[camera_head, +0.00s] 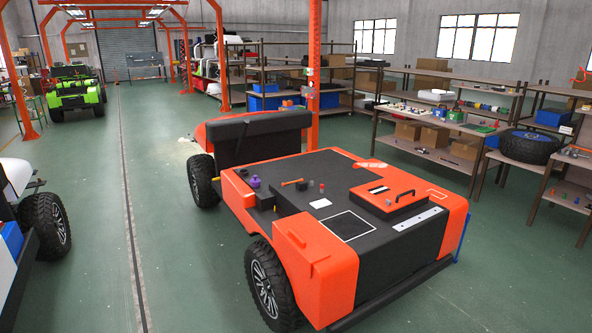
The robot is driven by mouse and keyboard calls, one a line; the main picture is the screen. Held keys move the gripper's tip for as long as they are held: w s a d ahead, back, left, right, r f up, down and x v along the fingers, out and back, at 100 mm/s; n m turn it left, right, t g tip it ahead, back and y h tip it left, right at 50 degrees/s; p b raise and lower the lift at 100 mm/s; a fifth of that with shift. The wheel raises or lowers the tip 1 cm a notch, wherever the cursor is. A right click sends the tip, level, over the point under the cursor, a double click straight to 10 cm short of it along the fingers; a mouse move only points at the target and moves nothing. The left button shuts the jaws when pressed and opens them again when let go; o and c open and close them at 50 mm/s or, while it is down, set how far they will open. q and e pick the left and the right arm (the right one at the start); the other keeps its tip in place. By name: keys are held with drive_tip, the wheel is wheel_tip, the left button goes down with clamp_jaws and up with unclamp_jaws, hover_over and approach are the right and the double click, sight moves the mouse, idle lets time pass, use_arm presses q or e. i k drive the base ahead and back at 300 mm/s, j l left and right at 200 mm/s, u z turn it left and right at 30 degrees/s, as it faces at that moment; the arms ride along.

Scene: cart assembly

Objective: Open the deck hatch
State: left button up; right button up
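The orange and black cart (345,250) stands in the middle of the floor with its flat dark deck (318,175) toward me. What looks like the deck hatch (378,205) is an orange panel on the right part of the deck. It appears to lie flat and shut. A black arched handle (405,196) stands on its right part, and a black and white label is beside the handle. Neither of my grippers shows in the head view.
Small parts, including a purple piece (255,182) and an orange piece (292,183), sit on the deck's left side. A white vehicle with a large tire (46,225) is at the left edge. Shelves (440,160) stand behind to the right. Green floor (195,275) is clear left of the cart.

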sight(391, 188)
drive_tip(key=i+l+u, duration=0.45)
drive_tip(key=l, duration=0.15)
drive_tip(key=i+l+u, duration=0.2)
drive_tip(key=l, duration=0.15)
drive_tip(key=i+l+u, duration=0.1)
drive_tip(key=l, duration=0.25)
drive_tip(key=i+l+u, duration=0.1)
drive_tip(key=l, duration=0.6)
drive_tip(key=i+l, duration=0.15)
drive_tip(key=l, duration=0.3)
drive_tip(key=i+l, duration=0.15)
drive_tip(key=l, duration=0.25)
drive_tip(key=i+l+u, duration=0.1)
drive_tip(key=l, duration=0.35)
drive_tip(key=i+l, duration=0.15)
drive_tip(key=l, duration=0.25)
drive_tip(key=i+l+u, duration=0.1)
drive_tip(key=l, duration=0.35)
